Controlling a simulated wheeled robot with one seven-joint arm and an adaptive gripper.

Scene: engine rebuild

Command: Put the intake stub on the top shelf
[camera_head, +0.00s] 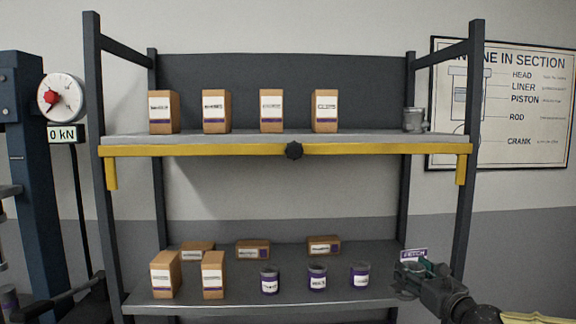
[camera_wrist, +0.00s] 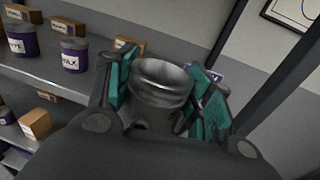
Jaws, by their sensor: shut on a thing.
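My gripper (camera_wrist: 162,95) is shut on a grey metal ring-mouthed cylinder, which looks like the intake stub (camera_wrist: 160,80), between its teal finger pads. In the head view my gripper (camera_head: 418,270) is at the lower right, by the right end of the lower shelf and well below the top shelf. The held stub is hard to make out there. The top shelf (camera_head: 220,138) is a grey board with a yellow bar (camera_head: 220,150) along its front edge. A grey metal cylindrical part (camera_head: 414,119) stands at its right end.
Several cardboard boxes (camera_head: 270,111) stand on the top shelf, with free room between the rightmost box and the metal part. The lower shelf (camera_head: 220,297) holds boxes and purple tins (camera_head: 317,278). A dark knob (camera_head: 294,151) sticks out from the yellow bar. Dark posts (camera_head: 467,180) flank the rack.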

